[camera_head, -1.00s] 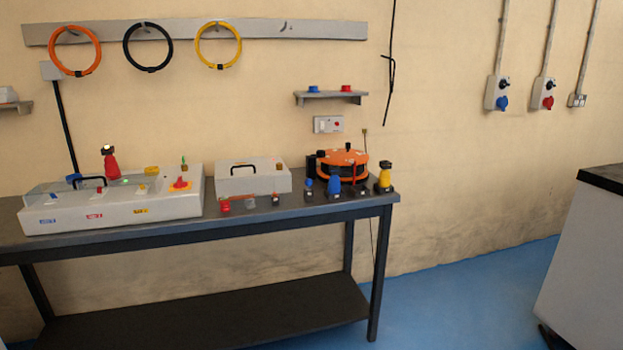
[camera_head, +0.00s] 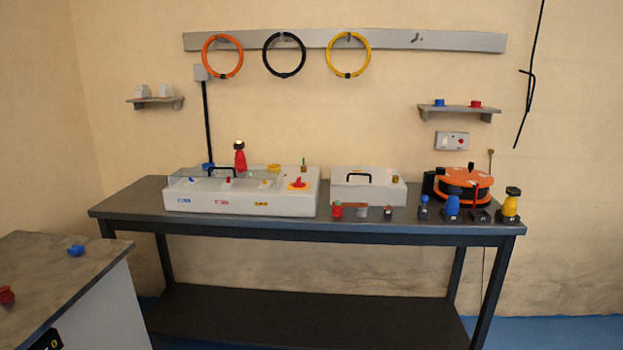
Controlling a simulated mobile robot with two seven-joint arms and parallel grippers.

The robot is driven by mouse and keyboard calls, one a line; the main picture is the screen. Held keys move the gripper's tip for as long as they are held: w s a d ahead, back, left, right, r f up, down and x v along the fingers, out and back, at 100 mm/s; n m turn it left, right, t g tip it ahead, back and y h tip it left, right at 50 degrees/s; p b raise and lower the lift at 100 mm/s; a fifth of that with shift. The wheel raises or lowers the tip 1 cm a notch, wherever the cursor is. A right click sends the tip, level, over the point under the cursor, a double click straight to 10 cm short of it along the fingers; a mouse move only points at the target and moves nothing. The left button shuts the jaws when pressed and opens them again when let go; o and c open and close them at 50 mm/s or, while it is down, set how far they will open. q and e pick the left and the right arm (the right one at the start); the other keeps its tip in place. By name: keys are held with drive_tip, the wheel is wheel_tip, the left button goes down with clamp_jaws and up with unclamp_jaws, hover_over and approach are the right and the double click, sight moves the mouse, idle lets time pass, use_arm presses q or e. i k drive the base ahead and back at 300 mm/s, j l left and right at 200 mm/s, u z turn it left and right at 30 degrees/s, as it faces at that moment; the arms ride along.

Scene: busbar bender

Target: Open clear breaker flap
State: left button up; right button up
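A grey-white console (camera_head: 240,204) stands on the left part of the dark workbench. It has a black handle (camera_head: 221,170), a red knob on a yellow plate (camera_head: 298,184), a red lever with a dark top (camera_head: 240,157) and small coloured labels on its front. A see-through panel seems to lie at its left end, but I cannot tell whether this is the breaker flap or how it stands. Neither of my grippers is in view.
The dark workbench (camera_head: 270,229) also holds a light box with a handle (camera_head: 368,189), an orange reel (camera_head: 464,183) and several small coloured controls along the front. A grey-topped cabinet (camera_head: 60,262) is at the lower left. The bench's lower shelf (camera_head: 310,310) is empty.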

sight(209, 173)
drive_tip(key=i+j+u, duration=0.25)
drive_tip(key=i, duration=0.6)
drive_tip(key=i+u, duration=0.25)
drive_tip(key=i, duration=0.6)
